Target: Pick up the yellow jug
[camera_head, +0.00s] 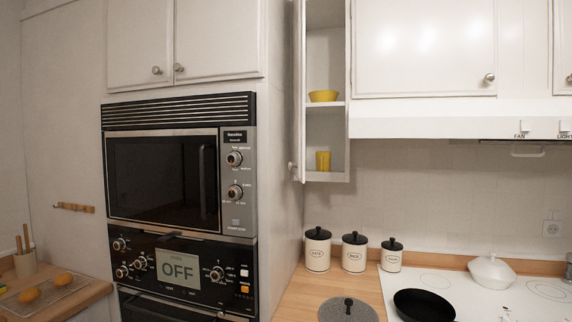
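A small yellow vessel (323,161), which looks like the jug, stands upright on the bottom shelf of a narrow open wall cabinet (340,130). I cannot make out a handle on it. A yellow bowl (323,96) sits on the shelf above. The cabinet door (299,90) is swung open on the left side and shows nearly edge-on. My gripper is not in view.
Wall ovens (165,175) in a tall unit stand left of the cabinet. Below, the wooden counter holds three lidded canisters (354,253) and a round grey lid (348,310). A black pan (424,305) and a white pot (491,271) stand on the white hob (450,283).

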